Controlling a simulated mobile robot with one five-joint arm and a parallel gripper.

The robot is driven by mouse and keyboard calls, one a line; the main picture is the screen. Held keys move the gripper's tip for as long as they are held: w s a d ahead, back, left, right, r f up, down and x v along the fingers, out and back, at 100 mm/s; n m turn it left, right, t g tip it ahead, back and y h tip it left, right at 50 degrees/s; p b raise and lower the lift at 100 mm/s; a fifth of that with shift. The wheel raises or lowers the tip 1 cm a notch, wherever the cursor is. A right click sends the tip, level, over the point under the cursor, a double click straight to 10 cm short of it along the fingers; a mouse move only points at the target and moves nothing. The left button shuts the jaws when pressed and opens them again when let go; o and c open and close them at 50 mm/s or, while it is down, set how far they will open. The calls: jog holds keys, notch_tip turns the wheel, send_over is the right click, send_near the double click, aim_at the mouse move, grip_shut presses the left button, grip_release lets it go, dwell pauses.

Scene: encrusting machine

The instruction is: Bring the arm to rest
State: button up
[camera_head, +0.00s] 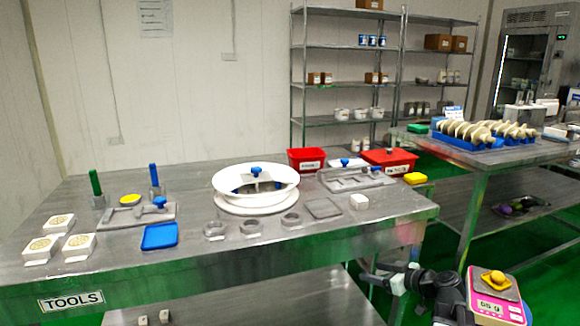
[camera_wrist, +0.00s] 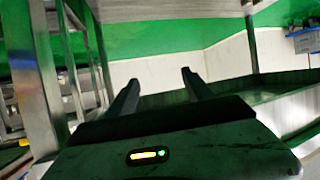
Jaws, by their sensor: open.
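My gripper (camera_head: 372,275) is low in front of the right end of the steel tools table (camera_head: 300,240), below the level of its top. My arm reaches up to it from the bottom edge in the head view. In the wrist view my gripper (camera_wrist: 159,77) shows two dark fingers spread apart with nothing between them. Beyond the fingers are a white wall strip, a green surface and steel table legs (camera_wrist: 38,80). Whether the fingers touch the table frame cannot be told.
A pink scale (camera_head: 497,300) with a yellow round thing stands right of my arm. The table holds a white round dish (camera_head: 228,178), a blue tray (camera_head: 160,237), rings and red bins (camera_head: 388,160). A second table (camera_head: 480,165) bears blue racks. Green floor shows between the tables.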

jog(key=s+a+f+n+g, duration=0.1)
jog(key=a+f+n+g, duration=0.2)
jog(key=a, duration=1.1)
jog(key=s+a+f+m+g+h+p, duration=0.2)
jog(key=s+a+f+m+g+h, duration=0.1)
jog(key=s+a+f+g, duration=0.5)
jog(key=s+d+m+h, duration=0.4)
jog(key=s+d+m, duration=0.2)
jog(key=m, duration=0.1)
notch_tip(320, 180, up, 38)
jog(key=p, duration=3.8)
jog(key=shift+w+f, duration=0.25)
jog(key=shift+w, duration=0.1)
jog(key=shift+f, duration=0.1)
